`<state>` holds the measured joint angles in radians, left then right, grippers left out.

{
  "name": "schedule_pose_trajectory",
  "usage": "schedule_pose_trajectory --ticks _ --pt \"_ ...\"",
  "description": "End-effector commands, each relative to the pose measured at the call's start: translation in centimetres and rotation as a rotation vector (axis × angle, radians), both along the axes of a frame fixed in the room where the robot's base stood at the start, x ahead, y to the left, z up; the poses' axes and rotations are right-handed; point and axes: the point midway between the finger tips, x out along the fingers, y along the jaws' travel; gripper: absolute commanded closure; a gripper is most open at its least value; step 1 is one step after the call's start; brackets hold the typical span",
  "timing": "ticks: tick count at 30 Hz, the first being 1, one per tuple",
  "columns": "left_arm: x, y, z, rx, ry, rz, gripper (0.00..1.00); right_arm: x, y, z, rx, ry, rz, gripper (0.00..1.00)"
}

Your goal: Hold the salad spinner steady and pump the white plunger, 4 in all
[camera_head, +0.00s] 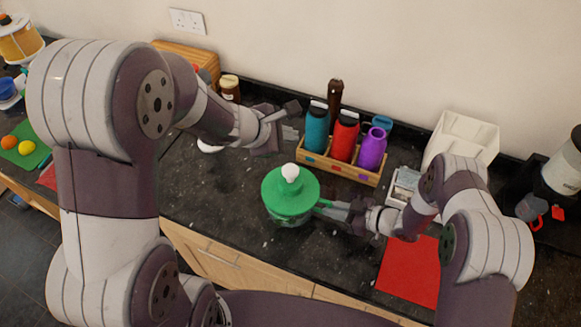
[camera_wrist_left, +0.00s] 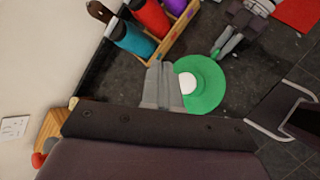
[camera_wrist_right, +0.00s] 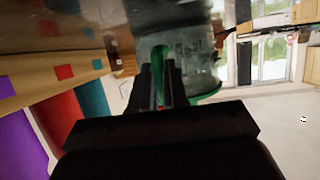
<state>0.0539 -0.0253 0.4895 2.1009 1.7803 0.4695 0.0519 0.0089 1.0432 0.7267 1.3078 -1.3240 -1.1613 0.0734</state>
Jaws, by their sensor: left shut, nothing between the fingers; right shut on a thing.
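The salad spinner (camera_head: 290,195) stands on the dark counter, with a green lid and a clear bowl under it. Its white plunger (camera_head: 290,172) stands up from the middle of the lid. It also shows from above in the left wrist view (camera_wrist_left: 188,83). My right gripper (camera_head: 328,208) is shut on the spinner's green handle (camera_wrist_right: 160,68) at the right side of the spinner. My left gripper (camera_head: 296,122) is shut and empty, above and behind the spinner, apart from the plunger. In the left wrist view its fingers hide part of the lid's edge.
A wooden rack (camera_head: 340,168) with teal, red and purple bottles stands behind the spinner. A red mat (camera_head: 409,270) lies at the front right, and a white bin (camera_head: 460,138) stands at the back right. The counter left of the spinner is clear.

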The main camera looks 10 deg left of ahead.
Motion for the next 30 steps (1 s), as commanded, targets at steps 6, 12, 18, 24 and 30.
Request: schedule_pose_trajectory --ticks 6,12,18,24,30 --pt "-0.1 0.0 -2.4 -0.002 0.005 0.000 1.00 0.0 0.0 0.0 0.000 0.000 -0.001 1.00" --pt "-0.1 0.0 -5.4 -0.002 0.005 0.000 1.00 0.0 0.0 0.0 0.000 0.000 -0.001 1.00" --pt "0.0 0.0 -7.6 -0.001 0.002 0.000 1.00 0.0 0.0 0.0 0.000 0.000 -0.001 1.00" --pt "0.0 0.0 -8.6 0.000 0.001 -0.001 1.00 0.0 0.0 0.0 0.000 0.000 -0.001 1.00" --pt "0.0 0.0 -8.6 0.000 0.000 0.000 1.00 0.0 0.0 0.0 0.000 0.000 -0.001 1.00"
